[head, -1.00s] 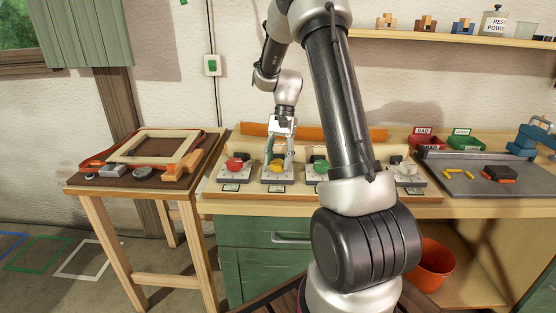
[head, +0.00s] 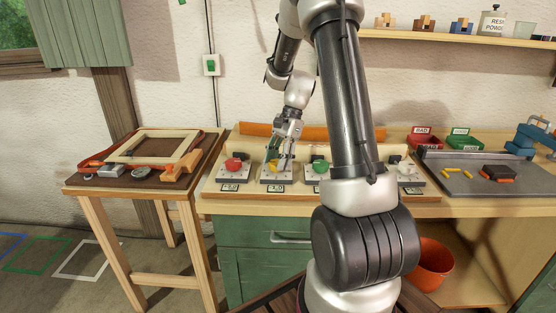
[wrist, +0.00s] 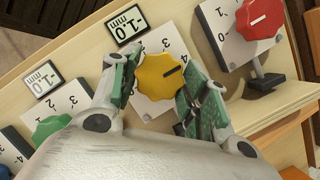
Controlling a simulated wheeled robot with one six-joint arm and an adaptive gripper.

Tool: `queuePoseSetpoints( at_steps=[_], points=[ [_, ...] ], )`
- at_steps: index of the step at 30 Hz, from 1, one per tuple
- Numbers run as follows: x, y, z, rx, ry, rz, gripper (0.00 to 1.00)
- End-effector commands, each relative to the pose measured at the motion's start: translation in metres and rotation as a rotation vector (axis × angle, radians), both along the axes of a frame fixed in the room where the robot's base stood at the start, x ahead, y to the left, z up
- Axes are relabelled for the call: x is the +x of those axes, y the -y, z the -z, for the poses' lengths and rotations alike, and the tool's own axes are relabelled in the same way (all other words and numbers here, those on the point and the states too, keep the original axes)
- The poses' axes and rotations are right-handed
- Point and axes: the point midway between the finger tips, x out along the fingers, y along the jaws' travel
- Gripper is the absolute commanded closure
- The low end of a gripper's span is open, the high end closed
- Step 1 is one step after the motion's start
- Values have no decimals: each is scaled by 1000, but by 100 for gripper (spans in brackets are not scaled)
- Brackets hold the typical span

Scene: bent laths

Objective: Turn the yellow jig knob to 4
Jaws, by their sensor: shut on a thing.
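The yellow jig knob (head: 273,166) sits on a pale plate on the bench, between the red knob and the green knob. In the wrist view the scalloped yellow knob (wrist: 158,78) lies between the green pads of my gripper (wrist: 157,88), which is shut on it. A dark pointer line on the knob points to the upper right in this view. Scale numbers show on the plate (wrist: 172,40) beside it, partly hidden by the fingers. A small mm display (wrist: 126,24) stands by the plate. In the head view my gripper (head: 279,162) is tilted over the knob.
The red knob (wrist: 262,18) stands close to one finger and the green knob (wrist: 52,128) lies on the other side. An orange roll (head: 250,130) lies behind the row. A grey tray (head: 440,183) is on the right.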

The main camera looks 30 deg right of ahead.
Motion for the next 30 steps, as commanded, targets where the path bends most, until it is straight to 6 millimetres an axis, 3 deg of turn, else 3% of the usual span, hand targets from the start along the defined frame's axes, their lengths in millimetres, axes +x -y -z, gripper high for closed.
queuePoseSetpoints(
  at_steps=[9, 10, 13, 24, 30],
  points=[
    [0, 0, 0, 0, 0, 2, 79],
    [0, 0, 0, 0, 0, 2, 51],
    [0, 0, 0, 0, 0, 2, 34],
    [0, 1, -3, 0, 1, 1, 34],
    [3, 13, -32, -1, 4, 2, 34]
  ],
)
